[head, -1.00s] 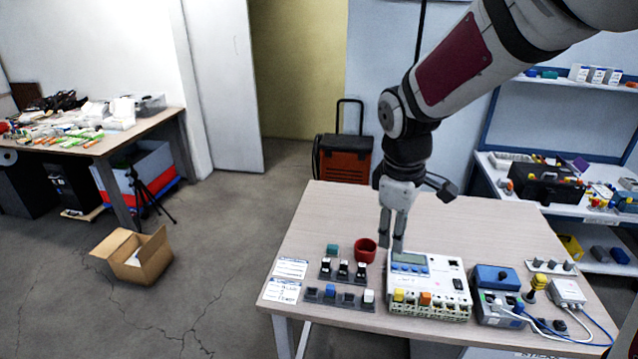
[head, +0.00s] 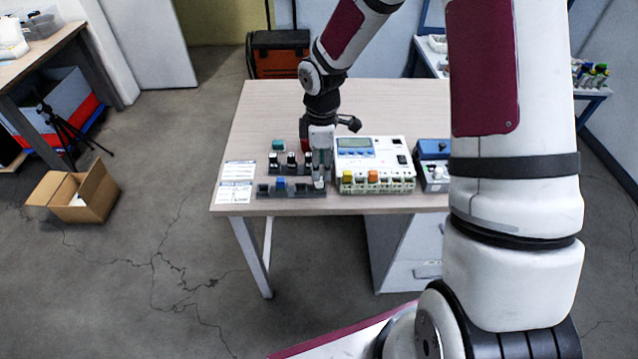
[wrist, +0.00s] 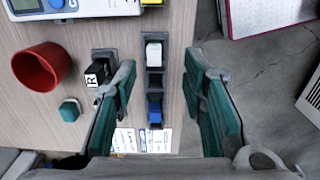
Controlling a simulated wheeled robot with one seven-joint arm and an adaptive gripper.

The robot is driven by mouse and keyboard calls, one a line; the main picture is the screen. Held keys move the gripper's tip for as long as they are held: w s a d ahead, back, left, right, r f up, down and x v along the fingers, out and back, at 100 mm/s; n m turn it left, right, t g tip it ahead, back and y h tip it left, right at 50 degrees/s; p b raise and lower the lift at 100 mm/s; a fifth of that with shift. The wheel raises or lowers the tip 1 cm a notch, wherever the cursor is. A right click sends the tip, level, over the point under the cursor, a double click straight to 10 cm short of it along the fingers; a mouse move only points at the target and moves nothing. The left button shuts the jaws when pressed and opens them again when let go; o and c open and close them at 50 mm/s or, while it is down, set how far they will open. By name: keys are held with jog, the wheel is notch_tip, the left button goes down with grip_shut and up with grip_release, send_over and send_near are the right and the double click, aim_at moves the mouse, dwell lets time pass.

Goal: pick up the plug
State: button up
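My gripper (head: 319,174) points down over the right end of the front dark rack (head: 263,191). In the wrist view my gripper (wrist: 160,70) is open, its two green-padded fingers on either side of that rack. A white plug (wrist: 154,52) stands in the rack near the fingertips, with nothing gripped. A blue plug (wrist: 154,112) sits further along the same rack. In the head view the white plug (head: 319,184) is just below the fingers and partly covered. A black plug marked R (wrist: 97,72) stands in the rear rack, beside the left finger.
A white instrument (head: 390,153) with yellow and orange knobs stands close right of my gripper. A red cup (wrist: 40,67) and a green block (wrist: 70,110) are near the rear rack. White label cards (head: 236,192) lie at left. A blue-topped box (head: 433,150) stands further right.

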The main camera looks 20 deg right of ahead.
aim_at(319, 184)
jog(key=shift+w+a+f, duration=0.1)
jog(key=shift+w+f, duration=0.1)
jog(key=shift+f, duration=1.4)
jog(key=shift+w+f, duration=0.2)
jog(key=shift+f, duration=1.35)
grip_shut()
